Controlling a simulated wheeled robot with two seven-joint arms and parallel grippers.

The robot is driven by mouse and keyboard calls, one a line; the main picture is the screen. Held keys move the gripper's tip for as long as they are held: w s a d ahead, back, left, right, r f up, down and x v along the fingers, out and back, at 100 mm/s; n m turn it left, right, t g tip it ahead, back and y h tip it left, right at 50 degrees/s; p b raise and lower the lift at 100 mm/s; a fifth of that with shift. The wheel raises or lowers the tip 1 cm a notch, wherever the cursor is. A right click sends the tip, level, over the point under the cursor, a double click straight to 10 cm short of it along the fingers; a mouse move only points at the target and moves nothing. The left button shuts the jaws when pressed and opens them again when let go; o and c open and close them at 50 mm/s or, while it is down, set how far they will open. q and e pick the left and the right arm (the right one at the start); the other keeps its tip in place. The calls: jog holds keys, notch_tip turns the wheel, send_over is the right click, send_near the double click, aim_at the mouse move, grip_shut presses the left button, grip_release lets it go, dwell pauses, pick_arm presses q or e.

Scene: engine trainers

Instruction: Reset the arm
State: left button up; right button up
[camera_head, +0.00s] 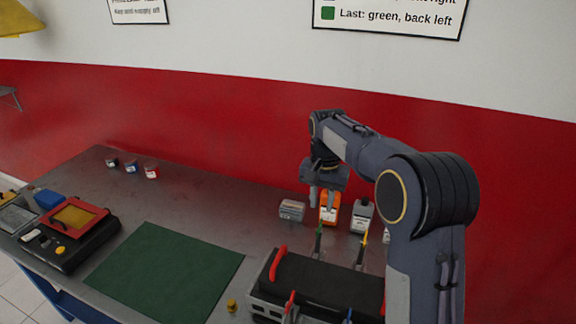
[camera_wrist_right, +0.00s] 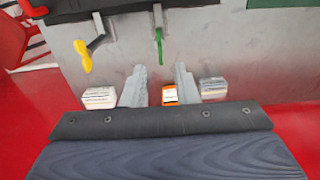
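My right arm rises at the right of the head view and bends over the table. Its gripper (camera_head: 322,199) points down near an orange box (camera_head: 331,208). In the right wrist view the two grey fingers (camera_wrist_right: 160,72) are spread apart with a gap between them. The orange box (camera_wrist_right: 169,95) shows through that gap, and nothing is seen clamped. Whether the fingers touch the box cannot be told. My left gripper is in neither view.
A grey box (camera_head: 292,210) and a white-grey box (camera_head: 361,216) flank the orange one. A dark engine trainer (camera_head: 315,282) with red handles stands in front, with green and yellow clips behind. A bare green mat (camera_head: 165,275), small jars (camera_head: 151,171) and a red-framed device (camera_head: 74,216) lie left.

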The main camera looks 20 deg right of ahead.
jog(key=s+d+r+n+t+y, duration=0.1)
jog(key=s+d+r+y, duration=0.15)
jog(key=s, duration=0.65)
jog(key=s+a+f+n+t, duration=0.1)
jog(key=s+a, duration=0.3)
jog(key=s, duration=0.7)
jog(key=s+a+f+n+t+y, duration=0.1)
jog(key=s+a+f+n+t, duration=0.1)
jog(key=s, duration=0.9)
jog(key=shift+s+a+n+t, duration=0.3)
jog(key=shift+a+n+t, duration=0.5)
jog(key=shift+a+n, duration=0.3)
